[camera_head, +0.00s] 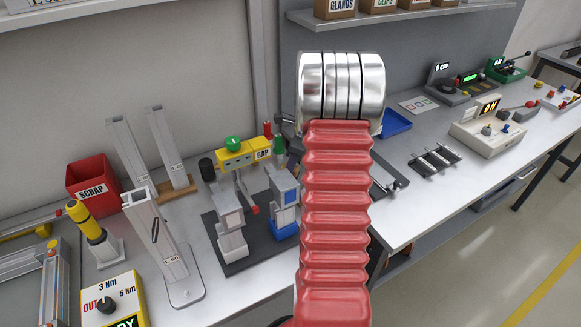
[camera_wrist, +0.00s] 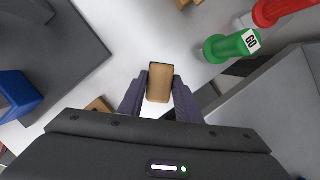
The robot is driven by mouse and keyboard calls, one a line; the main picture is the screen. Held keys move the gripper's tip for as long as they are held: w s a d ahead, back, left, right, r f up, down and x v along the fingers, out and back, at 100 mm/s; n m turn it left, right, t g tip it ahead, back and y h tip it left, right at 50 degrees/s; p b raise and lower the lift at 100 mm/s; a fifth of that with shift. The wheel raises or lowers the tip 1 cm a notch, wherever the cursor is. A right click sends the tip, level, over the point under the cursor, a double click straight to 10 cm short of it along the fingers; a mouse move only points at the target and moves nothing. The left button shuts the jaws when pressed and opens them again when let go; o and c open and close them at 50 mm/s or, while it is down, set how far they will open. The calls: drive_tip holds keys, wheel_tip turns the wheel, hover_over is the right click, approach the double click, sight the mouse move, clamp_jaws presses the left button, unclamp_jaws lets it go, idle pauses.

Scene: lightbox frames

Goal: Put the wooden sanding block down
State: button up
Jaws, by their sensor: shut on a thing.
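The wooden sanding block (camera_wrist: 160,84) is a small tan block with a dark edge at its far end, seen in the wrist view. My gripper (camera_wrist: 160,92) is shut on it, one dark finger on each side. A pale bench surface (camera_wrist: 125,45) shows beyond the block; I cannot tell how high the block is above it. In the head view my red ribbed arm hides the gripper and the block.
A grey metal body (camera_wrist: 270,100) is at lower right. A blue part (camera_wrist: 15,92) is at left. In the head view, a red SCRAP bin (camera_head: 93,172) stands at left.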

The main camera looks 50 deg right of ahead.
drive_tip(key=shift+f, duration=0.25)
drive_tip(key=shift+s+f, duration=0.1)
drive_tip(key=shift+f, duration=0.1)
drive_tip(key=o, duration=1)
drive_tip(key=shift+s+a+f, duration=0.1)
drive_tip(key=shift+a+f, duration=0.05)
drive_tip(key=shift+f, duration=0.05)
drive_tip(key=shift+r, duration=0.4)
drive_tip(key=v, duration=1.2)
drive_tip(key=shift+r, duration=0.25)
